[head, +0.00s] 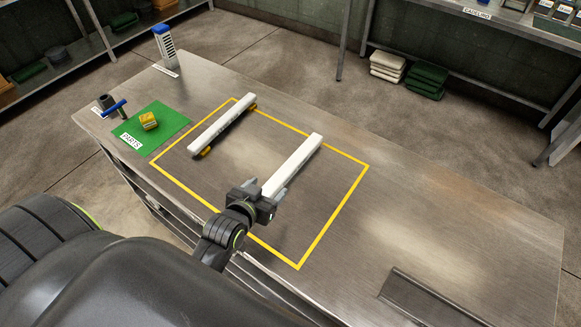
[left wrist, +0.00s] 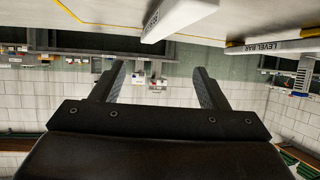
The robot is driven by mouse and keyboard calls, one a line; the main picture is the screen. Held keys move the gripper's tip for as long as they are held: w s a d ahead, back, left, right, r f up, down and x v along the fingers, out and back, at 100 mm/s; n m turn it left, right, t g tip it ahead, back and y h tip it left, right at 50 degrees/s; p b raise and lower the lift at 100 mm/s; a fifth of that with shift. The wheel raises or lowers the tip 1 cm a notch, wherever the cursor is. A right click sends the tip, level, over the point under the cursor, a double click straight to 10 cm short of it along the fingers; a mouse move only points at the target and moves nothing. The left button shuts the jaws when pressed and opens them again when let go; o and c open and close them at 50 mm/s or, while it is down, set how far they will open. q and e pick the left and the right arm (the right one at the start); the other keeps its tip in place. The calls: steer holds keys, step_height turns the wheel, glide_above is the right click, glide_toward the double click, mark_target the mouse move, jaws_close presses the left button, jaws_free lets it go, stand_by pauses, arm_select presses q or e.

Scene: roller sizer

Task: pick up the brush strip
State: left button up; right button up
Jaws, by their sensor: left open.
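The brush strip appears to be the long white bar (head: 294,163) on the right inside the yellow outline in the head view. My right gripper is not in view.
Another white bar with yellow feet (head: 222,123) lies to the left; lettering in the wrist view reads LEVEL BAR (left wrist: 290,46). A green mat (head: 165,136) holds a yellow block (head: 149,121). A blue-topped stand (head: 165,47) is behind. The table's right side is mostly clear.

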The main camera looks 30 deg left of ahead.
arm_select(q)
steer(key=p, duration=0.2)
glide_toward(290, 165)
steer(key=x, duration=0.3)
steer(key=shift+w+f, duration=0.1)
steer(key=shift+w, duration=0.15)
steer(key=shift+w+f, duration=0.2)
steer(key=shift+w, duration=0.35)
steer(key=shift+p+x, duration=0.35)
steer(key=shift+x, duration=1.75)
steer(key=shift+s, duration=0.1)
steer(key=shift+c, duration=0.3)
steer(key=c, duration=1.2)
